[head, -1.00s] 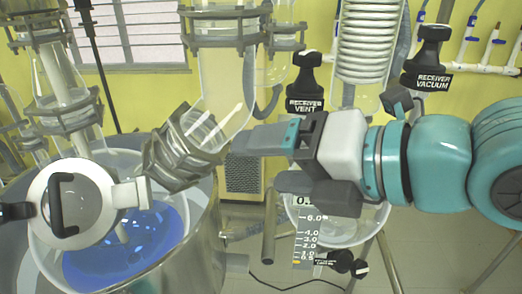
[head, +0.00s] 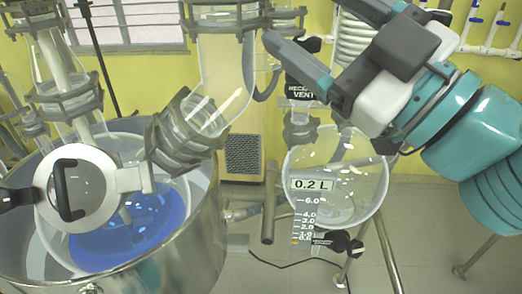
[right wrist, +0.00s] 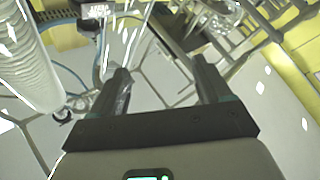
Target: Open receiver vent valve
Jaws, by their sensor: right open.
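The receiver vent valve (head: 305,83) is black, with its name in white lettering, and stands above the round glass receiver (head: 370,190) in the head view. My right gripper (head: 304,20) is open and empty, reaching in from the right. Its lower finger crosses in front of the valve and hides part of the knob and label; I cannot tell whether they touch. In the right wrist view the two fingers (right wrist: 160,70) are spread apart with nothing between them. A black valve with a white label (right wrist: 95,12) shows beyond them at the top left, its text too small to read.
A glass reactor with blue liquid (head: 130,235) in a metal vessel stands at the left. A glass elbow with a clamped flange (head: 185,135) is left of my right gripper. A coiled condenser (head: 352,40) is behind it. A drain valve (head: 340,240) sits under the receiver.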

